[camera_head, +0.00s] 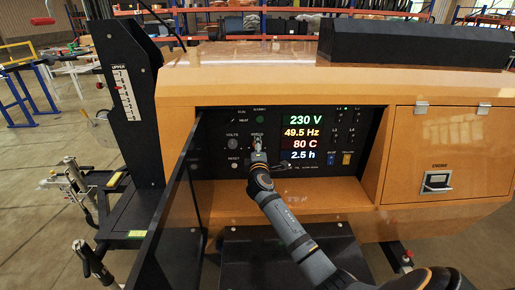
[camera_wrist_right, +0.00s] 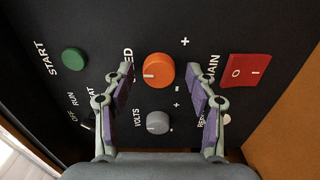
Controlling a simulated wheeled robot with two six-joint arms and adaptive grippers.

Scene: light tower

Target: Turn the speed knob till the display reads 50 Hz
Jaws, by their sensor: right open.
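The display (camera_head: 302,132) on the black control panel reads 230 V, 49.5 Hz, 80 C and 2.5 h. The orange speed knob (camera_wrist_right: 158,70) is in the upper middle of the right wrist view, with a white mark toward the left of its face. Its label is partly hidden by a finger. My right gripper (camera_wrist_right: 160,73) is open, with one finger on each side of the knob and gaps visible between fingers and knob. In the head view my right gripper (camera_head: 258,150) is at the panel and largely covers the knob. My left gripper is not in view.
A grey volts knob (camera_wrist_right: 157,122) sits close by, between the fingers. A green start button (camera_wrist_right: 74,61) and a red main switch (camera_wrist_right: 249,69) flank the speed knob. The panel is recessed in an orange housing (camera_head: 240,80), with an open dark door (camera_head: 168,215) at left.

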